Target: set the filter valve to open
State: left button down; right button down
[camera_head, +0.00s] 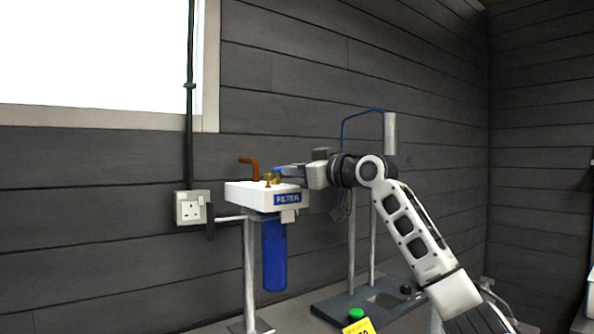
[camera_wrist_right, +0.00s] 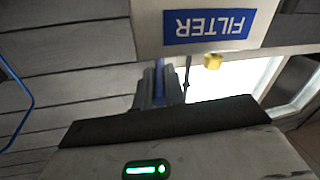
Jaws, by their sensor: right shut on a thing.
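The filter unit (camera_head: 250,199) is a white block with a blue FILTER label, and a blue cylinder (camera_head: 273,255) hangs below it. The brass valve (camera_head: 269,179) stands on its top. A blue lever handle (camera_head: 284,169) reaches right from the valve into my right gripper (camera_head: 289,172). In the right wrist view, which is upside down, the blue handle (camera_wrist_right: 160,86) lies between the grey fingers (camera_wrist_right: 159,88), which are shut on it. The brass part (camera_wrist_right: 212,61) and the label (camera_wrist_right: 210,26) show beside them. My left gripper is not in view.
An orange-brown bent pipe (camera_head: 251,165) rises behind the block. A wall socket (camera_head: 191,208) is to the left. A stand with a dark base (camera_head: 340,306), metal posts and a blue tube is to the right. A green button (camera_head: 356,314) sits in front.

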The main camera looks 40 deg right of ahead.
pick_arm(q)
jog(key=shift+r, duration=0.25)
pick_arm(e)
jog(key=shift+a+m+h, duration=0.4)
jog(key=shift+m+h, duration=0.2)
jog(key=shift+h, duration=0.4)
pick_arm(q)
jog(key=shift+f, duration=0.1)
pick_arm(e)
jog(key=c, duration=1.5)
grip_release()
